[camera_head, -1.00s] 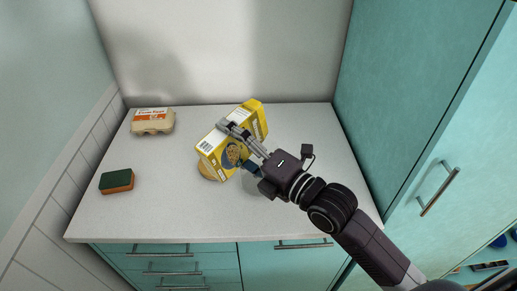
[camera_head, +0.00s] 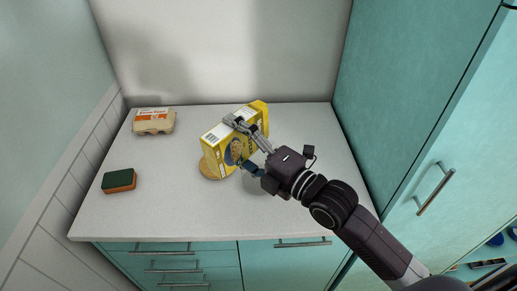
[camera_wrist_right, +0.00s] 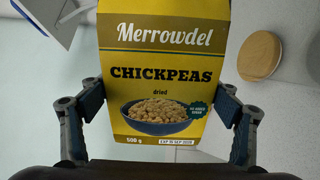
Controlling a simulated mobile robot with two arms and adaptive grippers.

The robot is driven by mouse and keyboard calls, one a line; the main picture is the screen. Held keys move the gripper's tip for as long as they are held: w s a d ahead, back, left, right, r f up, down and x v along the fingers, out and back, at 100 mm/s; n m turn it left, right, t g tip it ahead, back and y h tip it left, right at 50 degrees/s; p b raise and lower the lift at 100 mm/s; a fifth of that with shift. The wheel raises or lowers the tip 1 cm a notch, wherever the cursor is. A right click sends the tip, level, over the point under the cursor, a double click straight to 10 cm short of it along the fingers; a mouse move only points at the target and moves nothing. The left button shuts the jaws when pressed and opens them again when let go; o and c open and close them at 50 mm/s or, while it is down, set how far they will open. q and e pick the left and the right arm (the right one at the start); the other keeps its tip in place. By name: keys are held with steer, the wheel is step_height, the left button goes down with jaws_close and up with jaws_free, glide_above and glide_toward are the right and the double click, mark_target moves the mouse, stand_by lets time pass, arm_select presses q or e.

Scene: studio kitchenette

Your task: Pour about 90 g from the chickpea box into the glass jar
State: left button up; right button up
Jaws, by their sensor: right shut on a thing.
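The yellow chickpea box (camera_head: 222,150) is tilted above the counter in the head view. My right gripper (camera_head: 240,143) is shut on it, one finger on each side. In the right wrist view the box's printed front (camera_wrist_right: 160,75) faces the camera between the fingers (camera_wrist_right: 160,118). Its opening and any flow of chickpeas cannot be made out. A faint, clear, greyish shape, probably the glass jar (camera_head: 252,186), shows just below the gripper, mostly hidden by it; its contents cannot be seen. My left gripper is not in view.
A round wooden disc, like a lid (camera_head: 208,171), lies on the counter (camera_head: 170,210) partly under the box; it also shows in the wrist view (camera_wrist_right: 259,56). An egg carton (camera_head: 153,121) and a green-orange sponge (camera_head: 119,181) stand left. A tall teal cabinet (camera_head: 415,90) bounds the right.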

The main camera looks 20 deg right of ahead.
steer(key=shift+w+d+r, duration=0.15)
steer(key=shift+w+d, duration=0.05)
steer(key=shift+s+r+m+p, duration=0.15)
steer(key=shift+m+p, duration=0.15)
steer(key=shift+w+d, duration=0.1)
steer(key=shift+w, duration=0.15)
steer(key=shift+d+m, duration=0.1)
steer(key=shift+m, duration=0.2)
steer(key=shift+s, duration=0.15)
steer(key=shift+w+d+f+m, duration=0.15)
steer(key=shift+w+f+m, duration=0.05)
steer(key=shift+w+m, duration=0.1)
steer(key=shift+s, duration=0.1)
